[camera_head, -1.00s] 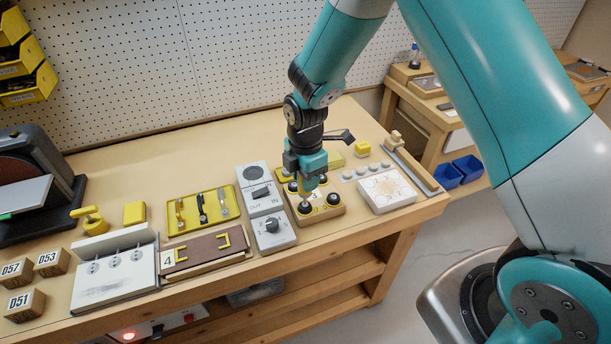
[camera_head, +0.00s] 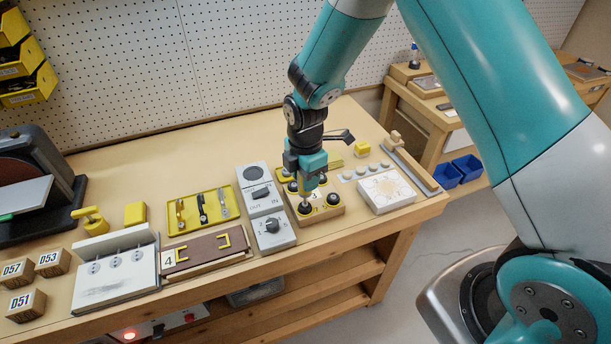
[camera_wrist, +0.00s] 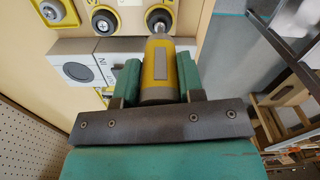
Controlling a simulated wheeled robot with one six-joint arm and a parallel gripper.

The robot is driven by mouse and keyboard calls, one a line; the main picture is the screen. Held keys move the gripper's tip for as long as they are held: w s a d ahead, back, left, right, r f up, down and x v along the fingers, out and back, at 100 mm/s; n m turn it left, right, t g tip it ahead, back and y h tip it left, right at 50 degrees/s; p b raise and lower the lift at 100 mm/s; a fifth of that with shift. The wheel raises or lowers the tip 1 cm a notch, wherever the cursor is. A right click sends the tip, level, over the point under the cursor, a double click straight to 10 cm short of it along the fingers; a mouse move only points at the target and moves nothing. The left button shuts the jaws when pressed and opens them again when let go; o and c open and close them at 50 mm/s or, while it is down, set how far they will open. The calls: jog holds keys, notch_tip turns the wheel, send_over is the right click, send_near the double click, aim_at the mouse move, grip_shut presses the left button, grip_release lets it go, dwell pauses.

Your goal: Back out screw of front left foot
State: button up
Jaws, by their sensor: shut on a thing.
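My gripper (camera_head: 308,178) is shut on a yellow screwdriver (camera_wrist: 160,68), with a green finger on each side of its handle. The driver points down at the front left foot (camera_head: 304,209) of the wooden block (camera_head: 322,214). In the wrist view its grey bit reaches the dark round foot (camera_wrist: 159,17). The bit hides the screw, so I cannot tell how deeply it is seated. The front right foot (camera_head: 333,200) is black and round. The back feet are partly hidden behind my gripper.
A grey switch box with a knob (camera_head: 271,228) stands close to the left of the block. A white board (camera_head: 388,190) lies to the right. A yellow tool tray (camera_head: 202,211) and a brown panel (camera_head: 205,252) lie further left. The bench's front edge is near.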

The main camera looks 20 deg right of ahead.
jog(key=shift+r+p, duration=2.25)
jog(key=shift+r, duration=0.85)
